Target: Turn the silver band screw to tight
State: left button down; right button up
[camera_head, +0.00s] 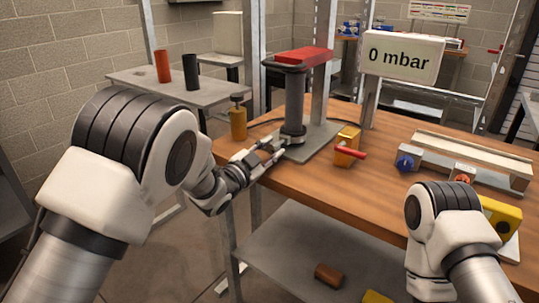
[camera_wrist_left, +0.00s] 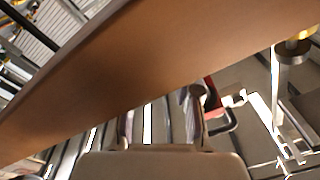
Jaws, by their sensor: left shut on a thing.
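A dark grey upright pipe (camera_head: 294,100) stands on a grey base plate (camera_head: 315,146) on the wooden bench, under a red top piece (camera_head: 304,56). A silver band (camera_head: 292,136) goes around the pipe's lower end. My left gripper (camera_head: 274,150) reaches in from the left, low at the band, and is shut on a small part there, which I take to be the silver band screw. The fingers mostly hide the screw, so its turn position cannot be read. A display (camera_head: 400,58) reads 0 mbar. My right arm shows at lower right, but its gripper does not.
An amber bottle (camera_head: 238,122) stands left of the pipe near the bench edge. A yellow block with a red lever (camera_head: 347,148) stands to the right. A grey fixture with a blue knob (camera_head: 408,160) lies further right. Bare wood (camera_head: 330,185) lies in front.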

pick_arm(q)
jog(key=shift+r+m, duration=0.15)
jog(key=shift+m, duration=0.25)
jog(key=c, duration=1.1)
grip_release()
jog(key=shift+o, duration=1.4)
jog(key=shift+w, duration=0.1)
